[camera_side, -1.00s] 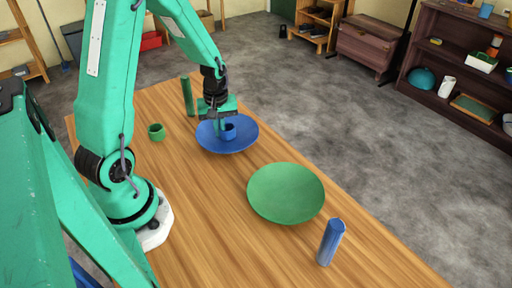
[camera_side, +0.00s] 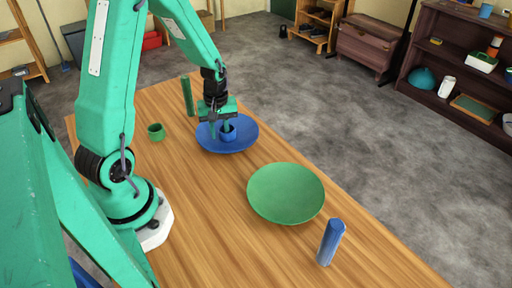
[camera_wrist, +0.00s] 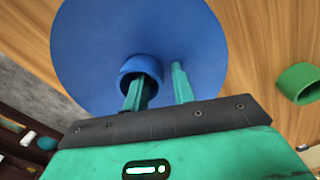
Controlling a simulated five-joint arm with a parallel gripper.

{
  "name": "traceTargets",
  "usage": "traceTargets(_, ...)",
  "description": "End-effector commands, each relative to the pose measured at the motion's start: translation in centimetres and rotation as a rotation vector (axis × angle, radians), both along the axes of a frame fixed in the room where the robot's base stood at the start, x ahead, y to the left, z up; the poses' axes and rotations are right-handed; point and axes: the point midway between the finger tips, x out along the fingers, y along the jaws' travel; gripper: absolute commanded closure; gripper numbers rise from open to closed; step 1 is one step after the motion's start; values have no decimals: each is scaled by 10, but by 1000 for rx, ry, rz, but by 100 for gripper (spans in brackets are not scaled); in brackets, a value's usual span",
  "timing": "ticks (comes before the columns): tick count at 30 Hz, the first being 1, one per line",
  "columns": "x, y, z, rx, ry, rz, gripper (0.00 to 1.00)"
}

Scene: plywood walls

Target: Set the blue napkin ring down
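The blue napkin ring (camera_side: 228,133) stands on the blue plate (camera_side: 246,143) in the side view. In the wrist view the ring (camera_wrist: 139,66) rests on the plate (camera_wrist: 95,50), its opening facing the camera. My gripper (camera_side: 219,127) is low over the plate. Its fingers (camera_wrist: 159,88) are spread: one reaches into the ring's opening, the other stands outside to the right, with a visible gap to the ring wall. The gripper is open and not clamping the ring. The near part of the ring's inside is hidden by the finger.
A green ring (camera_side: 156,132) stands on the wooden table left of the blue plate. A green cylinder (camera_side: 188,97) stands behind it. A green plate (camera_side: 286,193) and a blue cylinder (camera_side: 330,242) are nearer the front right. Bare table lies between them.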

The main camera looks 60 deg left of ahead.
Motion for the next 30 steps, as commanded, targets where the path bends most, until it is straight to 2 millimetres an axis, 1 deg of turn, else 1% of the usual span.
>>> traceTargets(5, 1, 0, 6, 1, -3, 0, 74)
traceTargets(11, 1, 0, 23, 1, -3, 0, 74)
traceTargets(17, 1, 1, 49, 2, -5, 0, 74)
traceTargets(24, 1, 0, 86, 2, -5, 0, 74)
traceTargets(30, 1, 0, 110, 2, -4, 0, 74)
